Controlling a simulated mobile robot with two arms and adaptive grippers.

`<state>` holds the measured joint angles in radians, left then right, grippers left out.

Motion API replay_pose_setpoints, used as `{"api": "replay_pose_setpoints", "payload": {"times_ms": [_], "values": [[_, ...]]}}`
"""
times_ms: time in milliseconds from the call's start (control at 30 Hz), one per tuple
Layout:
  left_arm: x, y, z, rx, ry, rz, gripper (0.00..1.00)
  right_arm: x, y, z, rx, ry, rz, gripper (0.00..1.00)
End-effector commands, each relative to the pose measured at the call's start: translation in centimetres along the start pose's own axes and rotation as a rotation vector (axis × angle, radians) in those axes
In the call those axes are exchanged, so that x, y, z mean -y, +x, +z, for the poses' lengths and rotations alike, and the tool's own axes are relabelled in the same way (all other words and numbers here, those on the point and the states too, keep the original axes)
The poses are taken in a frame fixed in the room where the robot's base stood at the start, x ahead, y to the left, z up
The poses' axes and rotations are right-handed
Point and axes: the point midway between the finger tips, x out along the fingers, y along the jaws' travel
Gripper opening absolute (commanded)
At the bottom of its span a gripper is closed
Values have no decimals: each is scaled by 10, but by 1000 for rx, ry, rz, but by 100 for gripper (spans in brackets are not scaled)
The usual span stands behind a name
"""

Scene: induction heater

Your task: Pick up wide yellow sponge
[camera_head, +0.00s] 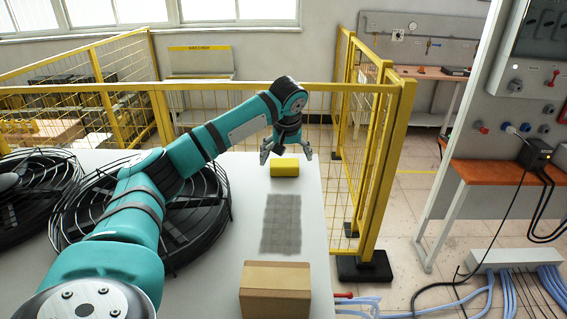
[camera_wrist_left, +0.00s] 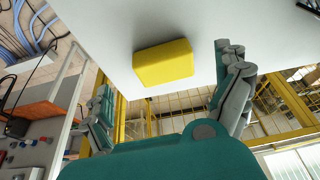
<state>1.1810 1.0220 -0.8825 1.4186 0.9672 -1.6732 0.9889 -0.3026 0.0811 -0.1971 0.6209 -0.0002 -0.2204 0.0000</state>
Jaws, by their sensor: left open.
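The wide yellow sponge (camera_head: 285,167) lies on the white table near its far right corner in the head view. It also shows in the left wrist view (camera_wrist_left: 163,63), whole and uncovered, resting on the white surface. My left gripper (camera_head: 286,158) is open just above and behind the sponge in the head view. In the left wrist view its two fingers (camera_wrist_left: 165,85) are spread wide, one on each side of the sponge's line, with nothing between them. Whether a fingertip touches the sponge cannot be told. My right gripper is not in view.
A grey checked patch (camera_head: 282,222) lies on the white table (camera_head: 228,260), with a brown box (camera_head: 275,289) nearer. Black fan-like round cages (camera_head: 140,205) stand at the left. A yellow mesh fence (camera_head: 372,165) runs along the table's far and right sides.

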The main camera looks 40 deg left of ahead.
Motion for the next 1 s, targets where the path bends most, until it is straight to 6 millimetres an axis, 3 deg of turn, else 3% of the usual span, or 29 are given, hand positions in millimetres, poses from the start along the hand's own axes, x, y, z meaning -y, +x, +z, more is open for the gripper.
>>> {"api": "replay_pose_setpoints", "payload": {"times_ms": [133, 367, 533, 767, 1000], "values": [[0, 7, -1, 0, 0, -1, 100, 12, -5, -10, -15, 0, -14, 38], [7, 34, -8, 2, -1, -5, 100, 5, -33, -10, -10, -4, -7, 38], [6, 55, -6, 0, 0, -1, 100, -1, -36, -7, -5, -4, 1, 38], [5, 59, -6, -1, 1, 0, 100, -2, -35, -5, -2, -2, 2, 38], [5, 58, -6, -1, 0, 0, 71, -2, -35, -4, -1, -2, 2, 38]]}}
